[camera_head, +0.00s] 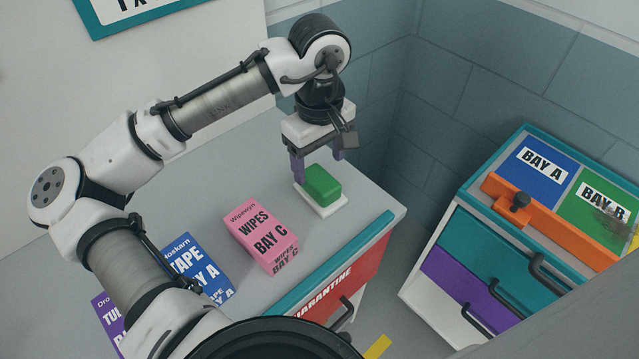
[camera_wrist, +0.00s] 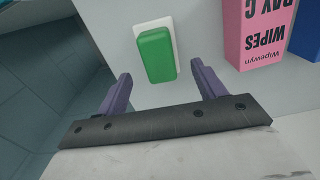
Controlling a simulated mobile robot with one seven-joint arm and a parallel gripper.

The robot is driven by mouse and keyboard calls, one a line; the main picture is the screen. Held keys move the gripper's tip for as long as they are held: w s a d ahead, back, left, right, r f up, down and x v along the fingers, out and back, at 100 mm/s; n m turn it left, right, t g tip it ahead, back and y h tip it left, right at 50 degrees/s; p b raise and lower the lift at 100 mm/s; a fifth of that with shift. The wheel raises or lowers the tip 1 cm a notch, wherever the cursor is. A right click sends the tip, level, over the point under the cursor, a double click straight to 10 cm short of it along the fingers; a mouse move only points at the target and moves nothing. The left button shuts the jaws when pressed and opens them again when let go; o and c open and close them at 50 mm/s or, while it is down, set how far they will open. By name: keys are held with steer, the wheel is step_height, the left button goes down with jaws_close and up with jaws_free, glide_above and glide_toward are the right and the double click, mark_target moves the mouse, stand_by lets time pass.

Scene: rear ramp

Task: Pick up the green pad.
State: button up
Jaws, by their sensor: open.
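The green pad (camera_head: 322,185) is a rounded green block. It sits on a white base (camera_head: 327,207) near the far right corner of the grey counter top. It also shows in the wrist view (camera_wrist: 156,55), on its white base, beyond the fingertips. My gripper (camera_head: 318,162) is above and just behind the pad in the head view, with its purple fingers pointing down. In the wrist view my gripper (camera_wrist: 160,80) has its two fingers spread wide, with nothing between them. The pad lies roughly in line with the gap. The pad is fully visible in the wrist view.
A pink wipes box (camera_head: 262,237) stands left of the pad; a blue tape box (camera_head: 198,268) and a purple box (camera_head: 106,318) stand farther left. A teal-edged cabinet (camera_head: 480,262) with bay labels and an orange bar (camera_head: 545,222) stands at right. Block walls close the back.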

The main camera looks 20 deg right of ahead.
mark_target(320, 178)
steer(key=shift+d+f+p, duration=0.1)
steer(key=shift+f+p, duration=0.65)
steer(key=shift+f, duration=2.35)
steer(key=c, duration=1.1)
steer(key=shift+w+r, duration=0.1)
steer(key=shift+r, duration=0.05)
step_height(320, 178, up, 20)
steer(key=b, duration=0.2)
